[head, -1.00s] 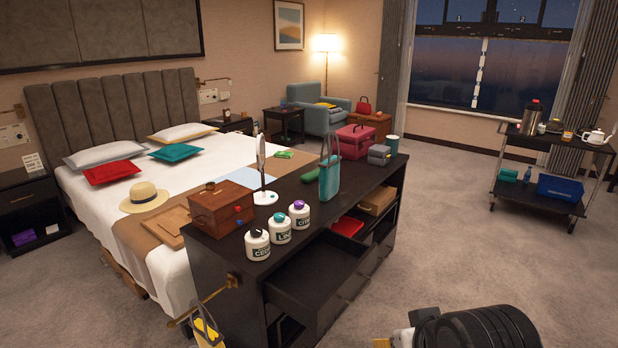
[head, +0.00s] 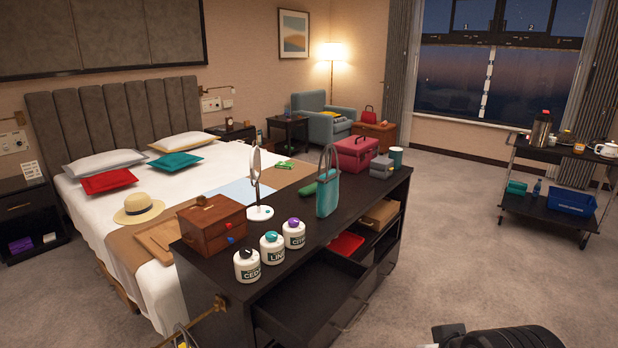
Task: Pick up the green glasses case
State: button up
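A long, rounded green object (head: 308,188), which looks like the green glasses case, lies on the dark cabinet top (head: 345,222). It is behind and left of the teal tote bag (head: 328,196), which partly hides it. A smaller bright green item (head: 284,164) lies on the bed; I cannot tell what it is. A dark ribbed part of my own arm shows at the bottom right edge, well away from the green object. My gripper's fingertips are not in view.
Around it on the cabinet are a round mirror (head: 257,191), a wooden box (head: 211,224), a pink case (head: 357,152) and several white jars (head: 271,248). An open drawer (head: 312,290) juts out at the front. Carpet (head: 450,230) is clear to the right.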

aim_at(306, 191)
jog(key=i+l+z, duration=0.25)
jog(key=i+l, duration=0.15)
jog(key=i+l+z, duration=0.3)
jog(key=i, duration=0.25)
jog(key=i+l+z, duration=0.25)
jog(key=i, duration=0.25)
jog(key=i+z, duration=0.3)
jog(key=i, duration=0.2)
